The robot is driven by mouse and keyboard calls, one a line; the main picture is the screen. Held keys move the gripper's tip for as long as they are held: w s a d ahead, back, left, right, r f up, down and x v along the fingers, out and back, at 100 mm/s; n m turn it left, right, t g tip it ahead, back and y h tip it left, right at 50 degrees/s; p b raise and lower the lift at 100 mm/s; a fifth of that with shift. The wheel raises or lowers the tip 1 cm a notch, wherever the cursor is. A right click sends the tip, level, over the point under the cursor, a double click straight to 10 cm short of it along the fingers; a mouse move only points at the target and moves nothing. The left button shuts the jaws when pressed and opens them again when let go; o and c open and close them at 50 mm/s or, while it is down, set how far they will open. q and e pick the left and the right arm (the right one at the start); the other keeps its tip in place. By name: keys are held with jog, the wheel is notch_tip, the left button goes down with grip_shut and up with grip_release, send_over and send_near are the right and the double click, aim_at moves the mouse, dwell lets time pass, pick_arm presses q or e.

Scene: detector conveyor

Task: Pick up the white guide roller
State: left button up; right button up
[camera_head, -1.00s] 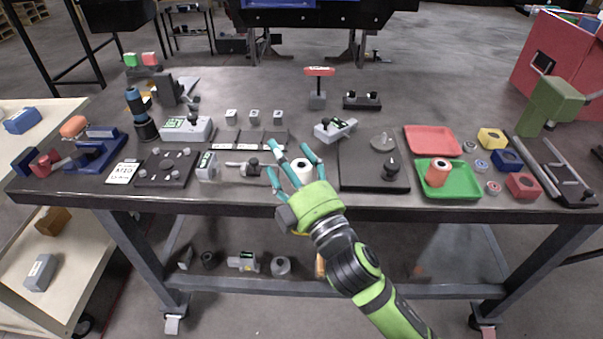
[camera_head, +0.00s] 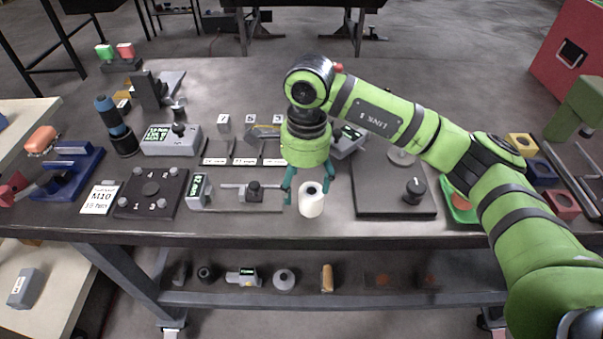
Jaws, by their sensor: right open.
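The white guide roller (camera_head: 311,206) is a short white cylinder with a dark hole in its top. It stands upright near the front edge of the table. My right gripper (camera_head: 308,192) points down over it, with its teal fingers apart, one to the left and one to the right of the roller. The fingertips reach beside its upper part; whether they touch it cannot be told. My left gripper is out of view.
A grey measuring device (camera_head: 250,190) lies left of the roller, and a dark plate with a knob (camera_head: 413,190) is to its right. The table's front edge (camera_head: 300,239) is close. My right arm covers much of the right side.

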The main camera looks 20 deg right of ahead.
aim_at(312, 197)
jog(key=shift+w+d+h, duration=0.3)
jog(key=shift+w+d, duration=0.1)
jog(key=shift+d, duration=0.15)
jog(key=shift+s+f+p, duration=0.15)
jog(key=shift+s+p, duration=0.15)
jog(key=shift+p, duration=0.1)
jog(key=shift+s+d+f+p, duration=0.15)
jog(key=shift+s+f+p, duration=0.15)
jog(key=shift+f+p, duration=0.3)
jog(key=shift+s+d+f+p, duration=0.15)
jog(key=shift+s+f+p, duration=0.15)
jog(key=shift+f+p, duration=0.25)
jog(key=f, duration=0.2)
jog(key=shift+w+d+f+p, duration=0.1)
jog(key=shift+w+f+p, duration=0.25)
jog(key=shift+w+f, duration=0.05)
jog(key=shift+f, duration=0.35)
jog(key=c, duration=1.3)
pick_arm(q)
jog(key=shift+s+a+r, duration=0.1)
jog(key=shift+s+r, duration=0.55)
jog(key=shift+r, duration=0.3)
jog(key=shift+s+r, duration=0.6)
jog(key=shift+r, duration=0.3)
pick_arm(e)
jog(key=shift+c, duration=0.2)
